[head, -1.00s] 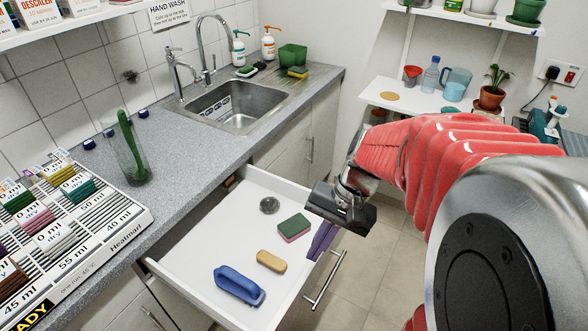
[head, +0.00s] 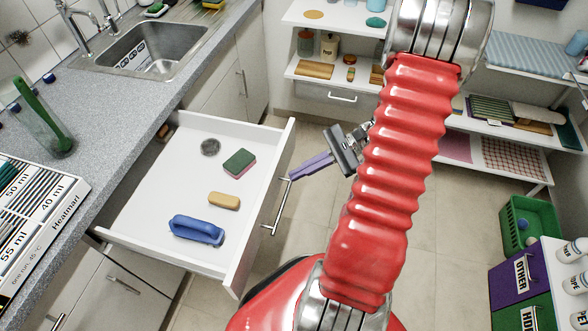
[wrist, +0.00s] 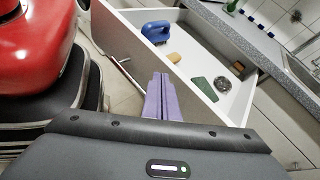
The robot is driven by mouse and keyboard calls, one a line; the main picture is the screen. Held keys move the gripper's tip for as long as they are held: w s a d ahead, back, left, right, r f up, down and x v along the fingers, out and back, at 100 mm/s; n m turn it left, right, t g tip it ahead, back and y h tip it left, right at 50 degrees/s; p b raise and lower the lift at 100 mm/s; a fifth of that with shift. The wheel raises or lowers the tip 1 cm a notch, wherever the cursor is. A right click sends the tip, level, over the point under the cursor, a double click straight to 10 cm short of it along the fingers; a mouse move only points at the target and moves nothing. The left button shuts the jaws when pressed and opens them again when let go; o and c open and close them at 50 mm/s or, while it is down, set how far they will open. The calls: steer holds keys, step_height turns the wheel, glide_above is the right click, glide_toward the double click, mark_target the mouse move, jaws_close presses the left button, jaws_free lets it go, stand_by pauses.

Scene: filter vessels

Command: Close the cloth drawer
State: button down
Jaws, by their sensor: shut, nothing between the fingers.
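The cloth drawer (head: 150,237) is pulled out from under the counter, with its front panel and bar handle (head: 276,207) facing right in the head view. Inside lie a blue brush (head: 196,230), a tan sponge (head: 224,201), a green and pink sponge (head: 239,163) and a round steel scourer (head: 210,147). My gripper (head: 292,174) has purple fingers, shut and empty. It is just outside the drawer front, near the upper end of the handle. In the wrist view the shut fingers (wrist: 160,98) point at the front panel (wrist: 205,105). I cannot tell whether they touch it.
The counter with the sink (head: 150,52) runs above the drawer. A green crate (head: 515,240) and a purple bin marked OTHER (head: 520,268) stand at the right. Shelves (head: 330,72) line the back. Tiled floor (head: 420,235) lies clear between.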

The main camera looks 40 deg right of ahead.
mark_target(282, 168)
steer(key=s+d+f+m+t+h, duration=0.1)
steer(key=s+d+f+m+t, duration=0.3)
steer(key=d+f+m+t, duration=0.5)
steer(key=shift+s+d+m+t, duration=0.3)
steer(key=shift+d+t, duration=0.1)
steer(key=shift+d, duration=0.6)
steer(key=shift+w+f, duration=0.1)
steer(key=x, duration=1.4)
steer(key=shift+f, duration=0.15)
steer(key=shift+d, duration=0.2)
steer(key=shift+w+a, duration=0.15)
